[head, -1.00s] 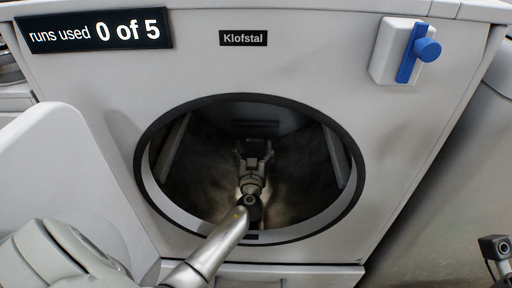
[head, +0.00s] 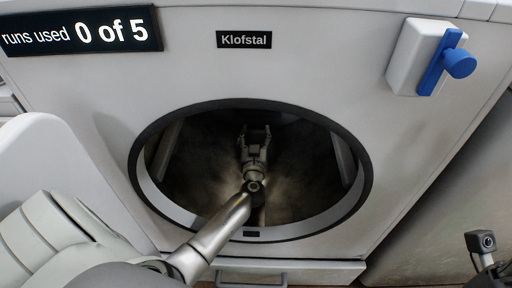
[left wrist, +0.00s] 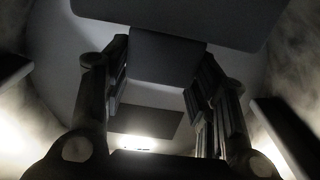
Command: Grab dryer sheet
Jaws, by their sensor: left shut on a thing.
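The dryer (head: 330,80) faces me with its round door opening uncovered. My left gripper (head: 255,133) is inside the dark drum, its fingers pointing to the back. In the left wrist view, the two fingers of my left gripper (left wrist: 163,70) stand apart with a dark grey squarish piece (left wrist: 165,60) between their tips. The gripper is shut on that piece; in this dim light I cannot tell whether it is the dryer sheet. At the lower right of the head view, only a small part with a camera, seemingly of my right arm, shows.
The drum's black rim (head: 365,185) surrounds my left arm on all sides. A white box with a blue knob (head: 459,63) is at the dryer's upper right. A sign (head: 80,31) reads "runs used 0 of 5". A handle (head: 250,280) sits below the opening.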

